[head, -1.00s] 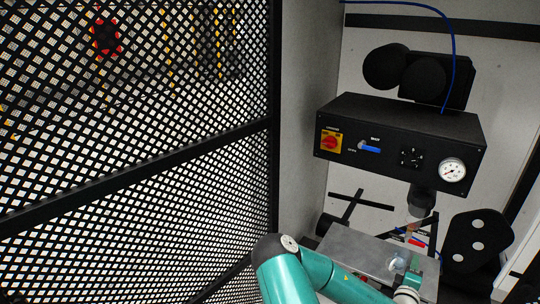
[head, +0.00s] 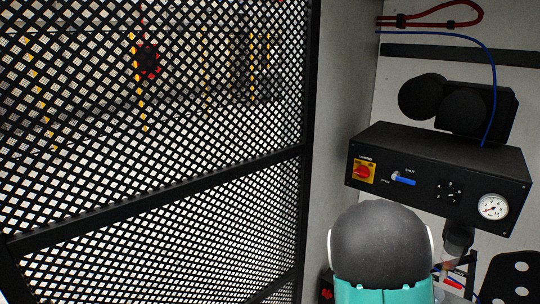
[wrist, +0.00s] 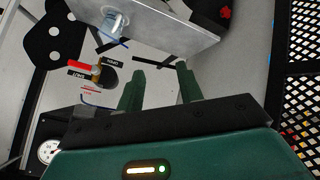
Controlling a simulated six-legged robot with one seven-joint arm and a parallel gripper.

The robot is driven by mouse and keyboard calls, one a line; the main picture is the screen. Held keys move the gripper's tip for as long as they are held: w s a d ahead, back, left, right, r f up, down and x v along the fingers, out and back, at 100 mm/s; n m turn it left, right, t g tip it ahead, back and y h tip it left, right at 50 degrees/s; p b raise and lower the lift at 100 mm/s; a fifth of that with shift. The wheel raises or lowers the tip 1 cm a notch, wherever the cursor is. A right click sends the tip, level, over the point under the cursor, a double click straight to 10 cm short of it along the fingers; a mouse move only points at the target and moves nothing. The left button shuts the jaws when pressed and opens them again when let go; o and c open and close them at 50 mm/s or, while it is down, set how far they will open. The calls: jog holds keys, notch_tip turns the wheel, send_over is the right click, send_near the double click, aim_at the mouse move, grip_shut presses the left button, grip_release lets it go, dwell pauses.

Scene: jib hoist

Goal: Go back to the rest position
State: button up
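My gripper (wrist: 160,68) shows in the wrist view with its two dark green fingers apart and nothing between them. It is clear of the grey metal plate (wrist: 165,38), which lies beyond the fingertips with a pale ring-like fitting (wrist: 115,22) on its face. In the head view my teal arm with its black rounded joint fills the bottom middle. It hides the plate and my gripper there.
A black control box (head: 435,165) carries a red and yellow switch (head: 363,172), a blue lever (head: 404,179) and a gauge (head: 493,207). Black mesh fencing (head: 160,150) stands at left. A blue hose (head: 490,60) and red cable (head: 440,18) run above.

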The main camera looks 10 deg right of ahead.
jog(key=s+a+r+y, duration=0.3)
jog(key=a+r+y, duration=0.3)
jog(key=a+r, duration=1.1)
jog(key=s+a+r+n, duration=0.1)
jog(key=s+a+r, duration=0.2)
jog(key=s+a, duration=0.2)
jog(key=s+a+r+n+g, duration=0.1)
jog(key=s+a+r, duration=0.3)
jog(key=s, duration=0.6)
jog(key=shift+a+r+y, duration=0.15)
jog(key=shift+a+y, duration=0.25)
jog(key=shift+a, duration=0.5)
